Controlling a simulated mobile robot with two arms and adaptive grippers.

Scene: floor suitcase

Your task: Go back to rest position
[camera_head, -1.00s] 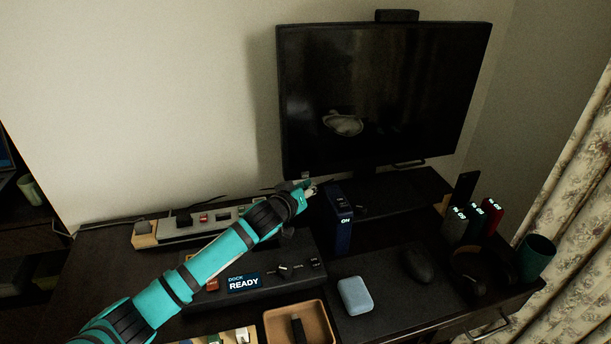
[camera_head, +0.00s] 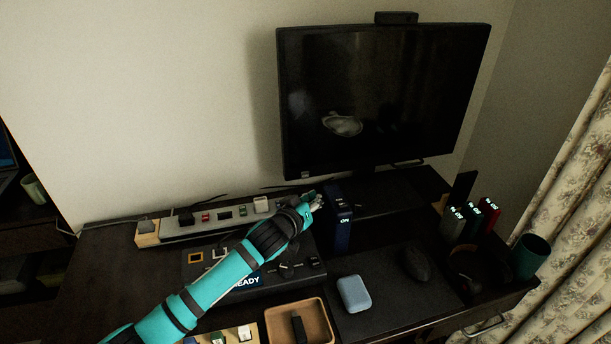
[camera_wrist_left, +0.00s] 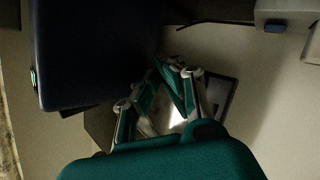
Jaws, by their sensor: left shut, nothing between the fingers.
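My left gripper (camera_head: 314,202) reaches in from the lower left on a teal arm, over the dock panel (camera_head: 268,280). Its fingers are shut with nothing between them. The fingertips are close to the left side of an upright dark blue box (camera_head: 338,222) marked ON; I cannot tell if they touch. In the left wrist view the gripper (camera_wrist_left: 165,95) is beside a large dark block (camera_wrist_left: 95,50), which appears to be the same box. My right gripper is not in view.
A monitor (camera_head: 385,110) stands behind. A power strip (camera_head: 210,222) lies at the back left. A tan tray (camera_head: 283,309), a light blue case (camera_head: 354,294) and a mouse (camera_head: 415,264) are in front. Upright devices (camera_head: 470,218) and a green cup (camera_head: 531,257) stand at the right.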

